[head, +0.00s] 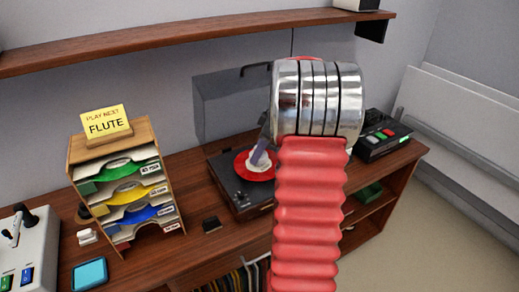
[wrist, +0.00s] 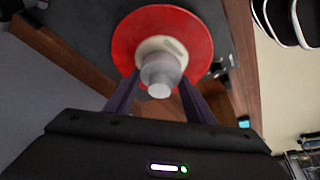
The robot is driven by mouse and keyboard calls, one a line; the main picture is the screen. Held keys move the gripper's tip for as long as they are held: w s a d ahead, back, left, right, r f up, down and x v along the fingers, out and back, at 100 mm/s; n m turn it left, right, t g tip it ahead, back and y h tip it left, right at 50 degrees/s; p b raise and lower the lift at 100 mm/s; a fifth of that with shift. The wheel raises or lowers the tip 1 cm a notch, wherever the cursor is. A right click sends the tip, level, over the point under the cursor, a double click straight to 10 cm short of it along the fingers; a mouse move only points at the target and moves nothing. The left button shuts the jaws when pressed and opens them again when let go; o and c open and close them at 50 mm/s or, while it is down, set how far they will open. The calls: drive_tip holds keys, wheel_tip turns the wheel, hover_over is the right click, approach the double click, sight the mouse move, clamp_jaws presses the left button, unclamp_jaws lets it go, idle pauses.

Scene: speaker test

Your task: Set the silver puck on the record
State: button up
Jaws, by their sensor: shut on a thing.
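The record (head: 241,166) is a red disc with a pale centre, lying on the dark turntable (head: 229,185) on the wooden cabinet. It also shows in the wrist view (wrist: 197,48). The silver puck (wrist: 160,74) is a small grey cylinder between my gripper's two dark fingers, in front of the record's pale centre in the wrist view. My gripper (wrist: 158,88) is shut on the puck. In the head view my gripper (head: 262,152) is over the record and partly hidden by my arm; I cannot make out the puck there. Whether the puck touches the record I cannot tell.
A rack (head: 164,178) of coloured record sleeves stands left of the turntable, with a yellow "PLAY NEXT FLUTE" card (head: 106,121) on top. A black box with coloured buttons (head: 382,138) stands at right. A wall shelf (head: 190,36) runs above.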

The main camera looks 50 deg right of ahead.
drive_tip(key=shift+f, duration=0.9)
idle(0.6)
drive_tip(key=o, duration=1.7)
drive_tip(key=shift+r, duration=0.1)
drive_tip(key=shift+r, duration=2.35)
drive_tip(key=shift+a, duration=0.1)
